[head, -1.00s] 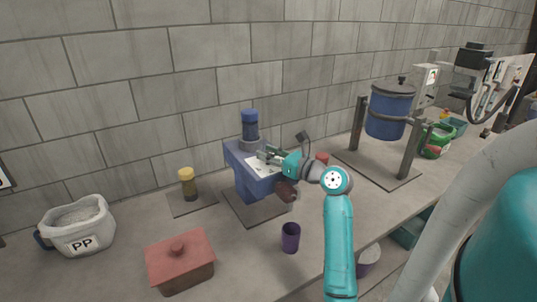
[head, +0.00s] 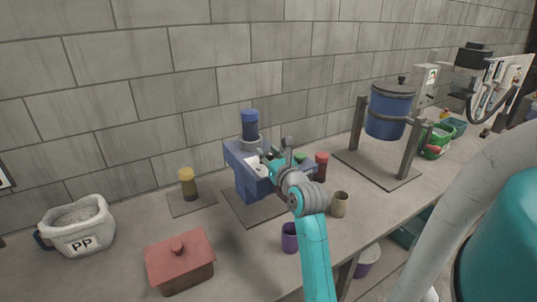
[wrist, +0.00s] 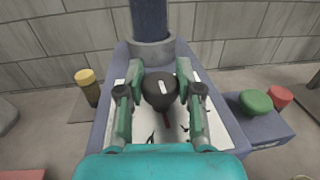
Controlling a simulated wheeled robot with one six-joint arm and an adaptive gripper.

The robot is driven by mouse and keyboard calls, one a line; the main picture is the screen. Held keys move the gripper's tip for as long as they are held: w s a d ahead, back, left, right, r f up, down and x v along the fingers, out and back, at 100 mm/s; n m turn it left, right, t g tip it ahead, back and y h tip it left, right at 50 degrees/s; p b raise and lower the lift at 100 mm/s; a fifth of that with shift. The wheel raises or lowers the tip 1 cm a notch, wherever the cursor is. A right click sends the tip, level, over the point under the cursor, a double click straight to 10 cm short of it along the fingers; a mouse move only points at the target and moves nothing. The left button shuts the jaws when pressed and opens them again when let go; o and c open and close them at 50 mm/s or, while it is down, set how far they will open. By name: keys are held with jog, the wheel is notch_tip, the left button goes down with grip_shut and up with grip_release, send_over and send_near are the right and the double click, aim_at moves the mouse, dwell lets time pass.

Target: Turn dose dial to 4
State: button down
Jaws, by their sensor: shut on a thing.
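The dose dial (wrist: 161,90) is a dark round knob with a white mark, on the white printed face (wrist: 203,119) of the blue dispenser (head: 246,180). In the wrist view the white mark is near the middle of the knob, slightly tilted. The printed scale is too blurred to read, so I cannot tell the number. My gripper (wrist: 160,94) is shut on the dial, with one green finger on each side. In the head view my gripper (head: 270,165) is at the dispenser's face and its wrist hides the dial.
A green button-like cap (wrist: 256,102) and a red cap (wrist: 279,96) are right of the face. A purple cup (head: 289,237), beige cup (head: 340,204), red lidded box (head: 180,265), yellow-capped jar (head: 187,184) and PP bag (head: 80,228) stand around. A blue tank (head: 389,112) is farther right.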

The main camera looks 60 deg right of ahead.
jog(key=shift+m+g+h, duration=0.3)
jog(key=shift+h, duration=0.1)
jog(key=c, duration=0.7)
grip_release()
jog(key=shift+c, duration=0.2)
jog(key=shift+a, duration=0.1)
jog(key=v, duration=1.2)
